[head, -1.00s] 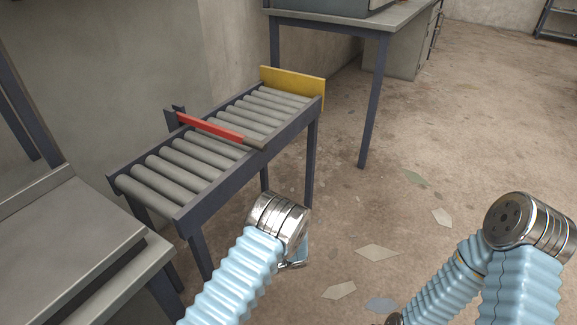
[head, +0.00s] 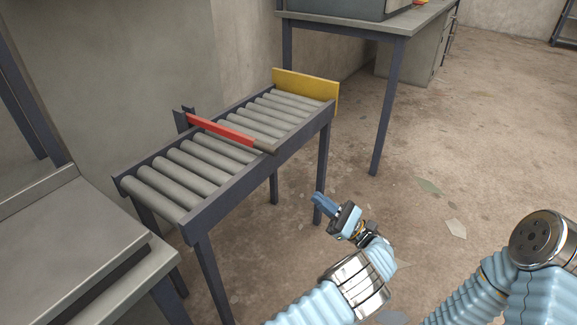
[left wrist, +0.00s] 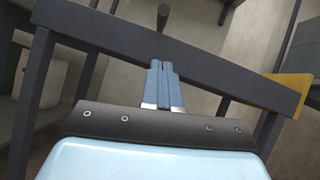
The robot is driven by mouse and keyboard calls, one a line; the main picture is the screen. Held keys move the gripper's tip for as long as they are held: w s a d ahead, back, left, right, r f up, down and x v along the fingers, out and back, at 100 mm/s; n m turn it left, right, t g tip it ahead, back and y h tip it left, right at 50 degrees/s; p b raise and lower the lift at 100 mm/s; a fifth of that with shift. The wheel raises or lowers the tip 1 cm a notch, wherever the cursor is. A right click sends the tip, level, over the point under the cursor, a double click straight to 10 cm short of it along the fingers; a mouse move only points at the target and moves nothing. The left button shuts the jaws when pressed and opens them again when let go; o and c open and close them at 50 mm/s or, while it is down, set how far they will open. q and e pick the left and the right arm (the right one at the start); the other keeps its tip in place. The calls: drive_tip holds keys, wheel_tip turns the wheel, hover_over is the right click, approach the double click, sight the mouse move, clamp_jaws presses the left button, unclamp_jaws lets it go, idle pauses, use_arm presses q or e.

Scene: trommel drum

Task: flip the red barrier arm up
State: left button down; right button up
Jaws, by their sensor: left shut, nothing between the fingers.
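The red barrier arm (head: 220,130) lies down across the rollers of the conveyor, between a dark post (head: 184,118) at its far left end and a grey tip at the near side rail. My left gripper (head: 319,199) is shut and empty, apart from the conveyor, in front of its near side and lower right of the barrier. In the left wrist view its shut blue fingers (left wrist: 163,84) point at the dark side rail (left wrist: 215,75). A small dark knob-like end with some red (left wrist: 163,17) shows beyond the rail. My right gripper is out of view.
The roller conveyor (head: 232,186) has a yellow end plate (head: 306,88) at its far end. A grey table (head: 65,235) stands at the left, and another table (head: 385,22) at the back. Open floor lies to the right.

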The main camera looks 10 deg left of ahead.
use_arm(q)
drive_tip(key=s+d+r+p+x, duration=0.1)
drive_tip(key=r+p+x, duration=0.1)
drive_tip(key=x, duration=1.1)
drive_tip(key=shift+d+r, duration=0.1)
drive_tip(key=shift+d, duration=0.1)
